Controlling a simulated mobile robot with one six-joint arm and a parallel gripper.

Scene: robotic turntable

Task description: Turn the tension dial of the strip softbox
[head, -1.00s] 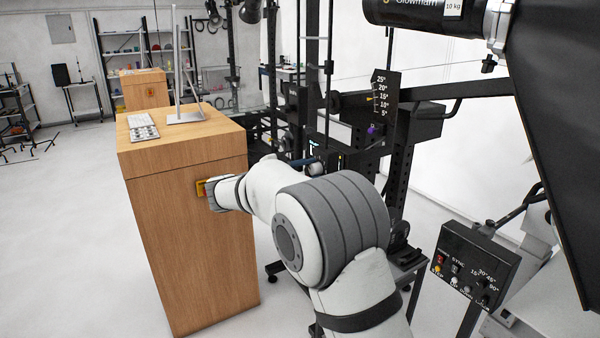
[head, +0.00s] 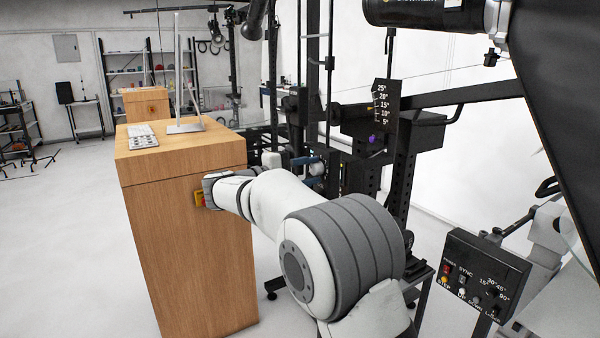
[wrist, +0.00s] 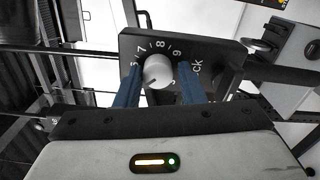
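The dial is a round pale knob (wrist: 157,71) on a black panel (wrist: 215,54) with white numbers, among them 7, 8 and 9, and lettering ending in "ck". My gripper (wrist: 159,69) is open, with one blue finger on each side of the knob. A narrow gap seems to show on both sides; I cannot tell whether either finger touches. In the head view my gripper's blue fingers (head: 306,163) point right at the dark rig behind my arm. The knob cannot be made out clearly there. A large black softbox (head: 553,75) fills the upper right.
A wooden pedestal (head: 188,240) stands left, close to my arm's bend, with a white stand (head: 185,126) on top. A black angle scale plate (head: 384,106) hangs mid-right. A control box with buttons (head: 480,275) stands at lower right. Open floor lies far left.

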